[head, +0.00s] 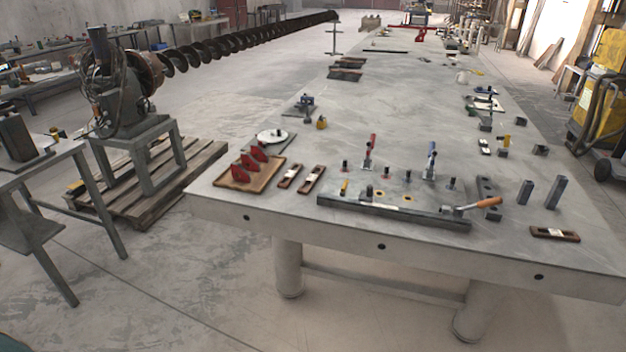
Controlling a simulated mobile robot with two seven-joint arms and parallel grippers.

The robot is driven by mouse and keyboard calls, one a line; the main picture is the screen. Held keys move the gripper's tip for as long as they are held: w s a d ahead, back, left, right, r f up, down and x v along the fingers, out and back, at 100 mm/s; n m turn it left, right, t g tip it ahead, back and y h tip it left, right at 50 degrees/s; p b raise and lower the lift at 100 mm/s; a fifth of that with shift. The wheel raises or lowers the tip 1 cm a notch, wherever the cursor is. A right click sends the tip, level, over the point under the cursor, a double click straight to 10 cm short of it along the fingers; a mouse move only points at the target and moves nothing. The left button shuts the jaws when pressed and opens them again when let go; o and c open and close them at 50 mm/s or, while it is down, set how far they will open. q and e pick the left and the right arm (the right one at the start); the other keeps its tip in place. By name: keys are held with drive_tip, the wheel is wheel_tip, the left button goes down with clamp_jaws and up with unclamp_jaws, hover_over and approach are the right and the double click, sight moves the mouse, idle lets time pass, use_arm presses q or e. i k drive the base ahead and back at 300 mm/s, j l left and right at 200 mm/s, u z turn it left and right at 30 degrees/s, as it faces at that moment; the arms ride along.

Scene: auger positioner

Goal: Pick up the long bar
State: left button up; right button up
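A long dark grey bar (395,213) lies along the front edge of a flat fixture plate (400,195) near the front of the big grey table. Its right end is close to a hammer with an orange handle (488,202). The plate carries a red-handled clamp (370,150), a blue-handled clamp (431,160) and several small pins. Another thin dark bar (385,51) lies far back on the table. Neither of my grippers is in view.
A wooden tray with red pieces (250,172) and brown-ended levels (311,180) sit left of the plate. Upright dark blocks (556,192) and another level (554,234) are at the right. A machine on a stand (130,90) is left of the table (420,100), whose middle is mostly clear.

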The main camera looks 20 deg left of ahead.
sight(312, 179)
drive_tip(key=i+j+z, duration=0.15)
drive_tip(key=j, duration=0.2)
drive_tip(key=i+j+z, duration=0.2)
drive_tip(key=j, duration=0.15)
drive_tip(key=i+j+z, duration=0.15)
drive_tip(key=j, duration=0.25)
drive_tip(key=j+z, duration=0.15)
drive_tip(key=j, duration=0.2)
drive_tip(key=i, duration=0.05)
